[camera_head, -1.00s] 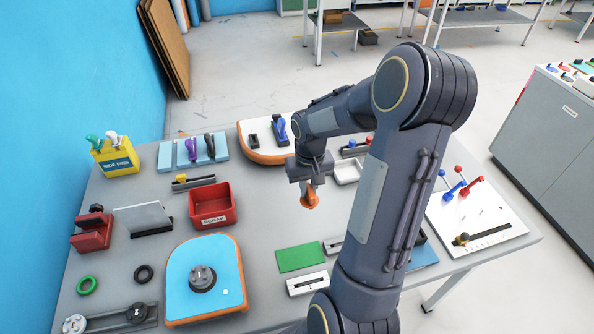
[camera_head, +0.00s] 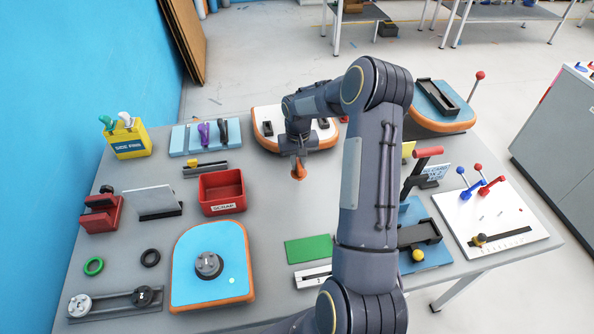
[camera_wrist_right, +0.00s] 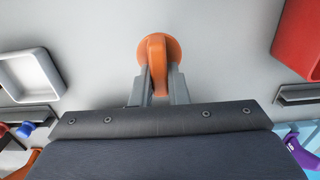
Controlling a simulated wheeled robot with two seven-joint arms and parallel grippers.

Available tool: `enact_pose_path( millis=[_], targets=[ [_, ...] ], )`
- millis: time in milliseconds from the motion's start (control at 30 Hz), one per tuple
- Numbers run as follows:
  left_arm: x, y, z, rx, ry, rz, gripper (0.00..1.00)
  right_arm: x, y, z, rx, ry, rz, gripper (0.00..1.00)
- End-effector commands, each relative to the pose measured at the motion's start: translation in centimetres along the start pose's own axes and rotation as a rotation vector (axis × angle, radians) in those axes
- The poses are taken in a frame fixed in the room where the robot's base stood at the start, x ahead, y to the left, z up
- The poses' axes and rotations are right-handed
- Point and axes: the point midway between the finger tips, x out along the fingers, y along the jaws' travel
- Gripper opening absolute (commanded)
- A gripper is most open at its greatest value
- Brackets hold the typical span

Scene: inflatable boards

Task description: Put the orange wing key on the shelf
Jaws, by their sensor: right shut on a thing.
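My right gripper (camera_head: 298,163) is shut on the orange wing key (camera_head: 299,173) and holds it pointing down over the middle of the table. In the right wrist view the key (camera_wrist_right: 158,50) shows between the two grey fingers (camera_wrist_right: 160,85), with its round end away from the palm. I cannot tell its exact height above the table. A light blue rack (camera_head: 178,140) at the back left holds a purple wing key (camera_head: 204,135) and dark ones. I cannot tell for sure whether this is the shelf. My left gripper is not in view.
A red scrap bin (camera_head: 222,207) stands left of the gripper. A yellow box (camera_head: 128,153) is at the back left. A white-topped board (camera_head: 268,119) lies behind, partly hidden by my arm. A green mat (camera_head: 313,249) lies in front. Bare table surrounds the key.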

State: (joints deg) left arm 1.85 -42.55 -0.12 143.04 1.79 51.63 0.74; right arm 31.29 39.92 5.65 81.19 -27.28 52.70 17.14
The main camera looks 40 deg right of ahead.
Motion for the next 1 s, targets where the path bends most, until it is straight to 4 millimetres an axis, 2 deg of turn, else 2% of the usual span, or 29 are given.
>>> enact_pose_path(
  millis=[133, 300, 700, 733, 800, 900, 1000],
  targets=[
    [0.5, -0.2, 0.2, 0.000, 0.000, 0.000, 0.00, 1.4, -0.3, -0.8, 0.001, -0.001, -0.001, 0.00],
    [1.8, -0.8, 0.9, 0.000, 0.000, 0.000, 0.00, 4.0, -0.2, -0.8, 0.001, 0.000, -0.001, 0.00],
    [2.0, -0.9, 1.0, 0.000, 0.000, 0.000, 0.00, 4.4, -0.2, -0.8, 0.000, 0.001, 0.000, 0.00],
    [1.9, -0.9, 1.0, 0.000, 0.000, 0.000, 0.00, 4.3, -0.2, -0.8, 0.000, 0.001, 0.000, 0.17],
    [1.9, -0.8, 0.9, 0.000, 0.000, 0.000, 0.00, 4.2, -0.2, -0.7, 0.000, 0.001, 0.000, 0.26],
    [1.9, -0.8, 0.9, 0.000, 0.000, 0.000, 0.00, 4.2, -0.2, -0.7, 0.000, 0.001, 0.000, 0.36],
    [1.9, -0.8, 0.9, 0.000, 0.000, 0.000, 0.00, 4.2, -0.2, -0.7, 0.000, 0.001, 0.000, 0.36]
  ],
)
